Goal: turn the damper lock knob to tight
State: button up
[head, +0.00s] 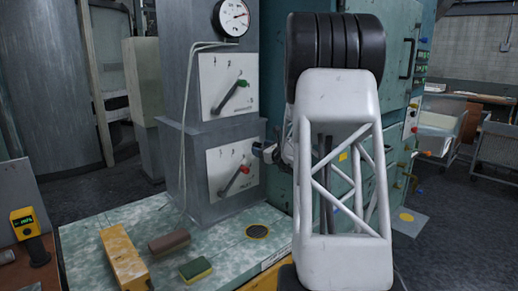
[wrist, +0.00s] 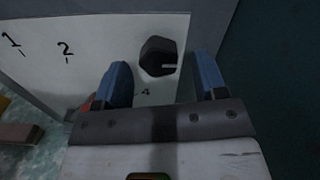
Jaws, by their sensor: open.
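A black faceted knob (wrist: 158,57) sits on a pale plate (wrist: 95,40) in the wrist view. Its white mark points right. My gripper (wrist: 161,63) is open, with one blue finger left of the knob and one right of it. Gaps show on both sides, and I cannot tell how deep the fingers reach. In the head view, my gripper (head: 265,151) is beside the upper right of the lower lever plate (head: 218,160); I cannot make out the knob there. The knob's wording is not readable.
A red-tipped lever (head: 237,180) is on the lower plate, and a green-tipped lever (head: 232,95) is on the plate above. A gauge (head: 232,18) is at the top. A yellow block (head: 124,258), a brown block (head: 169,243) and a sponge (head: 196,268) lie on the bench.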

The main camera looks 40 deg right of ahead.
jog(key=shift+w, duration=1)
jog(key=c, duration=0.9)
